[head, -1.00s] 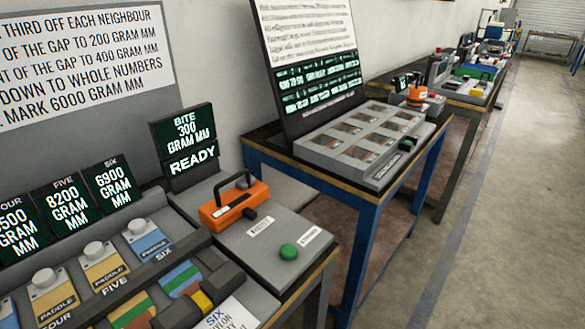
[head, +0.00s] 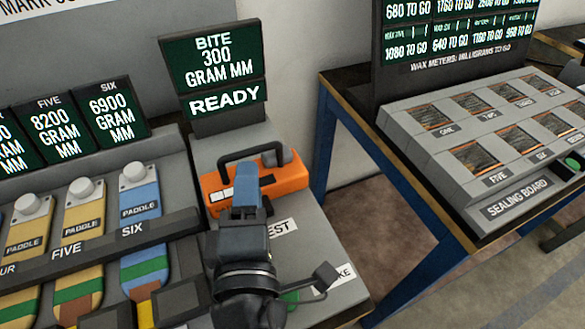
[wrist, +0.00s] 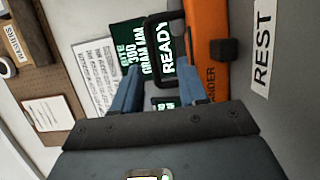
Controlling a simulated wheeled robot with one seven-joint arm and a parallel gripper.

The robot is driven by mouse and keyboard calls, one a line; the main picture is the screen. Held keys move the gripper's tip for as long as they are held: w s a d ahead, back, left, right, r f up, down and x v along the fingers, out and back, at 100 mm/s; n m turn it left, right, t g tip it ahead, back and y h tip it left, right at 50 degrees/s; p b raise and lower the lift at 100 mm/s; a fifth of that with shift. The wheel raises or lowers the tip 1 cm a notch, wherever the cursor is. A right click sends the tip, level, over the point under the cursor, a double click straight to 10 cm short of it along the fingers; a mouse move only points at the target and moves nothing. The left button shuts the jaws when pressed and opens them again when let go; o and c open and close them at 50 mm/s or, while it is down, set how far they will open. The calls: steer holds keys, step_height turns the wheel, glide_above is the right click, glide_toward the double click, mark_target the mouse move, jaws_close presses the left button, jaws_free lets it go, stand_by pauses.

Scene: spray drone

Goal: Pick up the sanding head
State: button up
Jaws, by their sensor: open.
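The sanding head is an orange block (head: 285,180) with a black loop handle on top. It sits on the grey rest surface beside the paddle panel. In the wrist view the orange body (wrist: 205,35) is at upper right, with the black handle to its left. My gripper (head: 245,178) has blue fingers and appears in front of the sanding head in the head view, covering part of its front. In the wrist view my gripper (wrist: 158,78) is open, and the right finger overlaps the orange body. I cannot tell whether the fingers touch the handle.
A display reading READY (head: 223,100) stands close behind the sanding head. Paddles (head: 140,210) in slots lie to the left. A green button (head: 290,297) is partly hidden by my arm. The sealing board (head: 480,180) stands on another table, across a gap to the right.

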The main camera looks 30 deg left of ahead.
mark_target(250, 155)
steer(key=shift+r+x, duration=0.2)
steer(key=shift+x, duration=1)
steer(key=x, duration=0.1)
steer(key=p+x, duration=0.1)
steer(key=x, duration=0.3)
steer(key=shift+d+r+p, duration=0.1)
steer(key=shift+r+p, duration=0.2)
steer(key=shift+r, duration=0.05)
steer(key=shift+w+a, duration=0.25)
steer(key=shift+w, duration=0.1)
steer(key=shift+f, duration=0.1)
jaws_close()
